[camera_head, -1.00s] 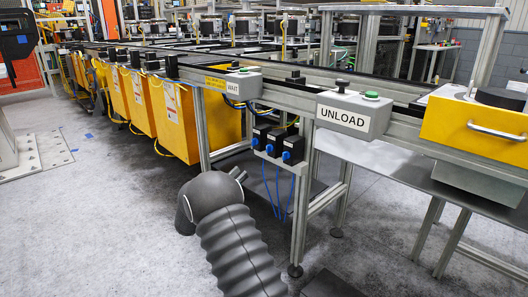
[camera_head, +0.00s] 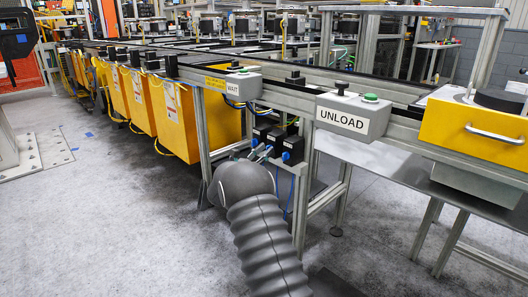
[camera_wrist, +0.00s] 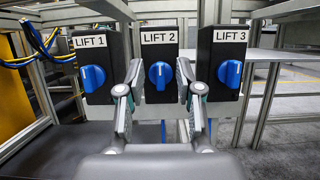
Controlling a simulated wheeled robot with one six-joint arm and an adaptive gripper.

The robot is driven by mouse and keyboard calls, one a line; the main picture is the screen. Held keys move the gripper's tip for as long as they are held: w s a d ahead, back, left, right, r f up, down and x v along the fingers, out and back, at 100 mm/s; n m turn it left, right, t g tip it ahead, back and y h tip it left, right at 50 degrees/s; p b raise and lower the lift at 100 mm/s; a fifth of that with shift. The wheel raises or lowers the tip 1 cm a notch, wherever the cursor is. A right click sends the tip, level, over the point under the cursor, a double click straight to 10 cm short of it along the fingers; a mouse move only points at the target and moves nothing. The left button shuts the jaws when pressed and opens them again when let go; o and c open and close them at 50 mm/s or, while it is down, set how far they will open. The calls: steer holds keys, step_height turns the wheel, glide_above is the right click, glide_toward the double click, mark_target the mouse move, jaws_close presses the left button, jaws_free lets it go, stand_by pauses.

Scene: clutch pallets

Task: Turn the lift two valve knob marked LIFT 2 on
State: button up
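The LIFT 2 box is black with a white label, and its blue knob (camera_wrist: 160,75) faces me in the middle of the wrist view. The knob's grip ridge looks upright. My gripper (camera_wrist: 160,82) is open, with one finger to each side of the LIFT 2 knob and a gap on both sides. In the head view my gripper (camera_head: 262,152) reaches the row of valve boxes, and my wrist partly hides them. The LIFT 1 knob (camera_wrist: 93,78) is to the left and the LIFT 3 knob (camera_wrist: 229,73) to the right.
The valve boxes hang under the conveyor frame, below the UNLOAD box (camera_head: 343,121) and WAIT box (camera_head: 231,88). Yellow and blue hoses (camera_wrist: 40,42) run at the left. Frame legs (camera_head: 300,205) stand close beside my arm.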

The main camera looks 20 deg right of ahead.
jaws_close()
steer(key=shift+m+b, duration=0.4)
steer(key=shift+b, duration=0.05)
steer(key=m+g+y+b, duration=0.1)
steer(key=m+g+b, duration=0.1)
steer(key=m, duration=0.5)
steer(key=m+g+y+b, duration=0.1)
steer(key=m+g+b, duration=0.2)
steer(key=m, duration=0.4)
steer(key=m+g+y+b, duration=0.1)
steer(key=m+g+b, duration=0.2)
steer(key=m, duration=0.4)
steer(key=shift+d+r+m+b, duration=0.2)
steer(key=shift+r+m+b, duration=0.1)
steer(key=shift+b, duration=0.35)
steer(key=shift+g, duration=0.4)
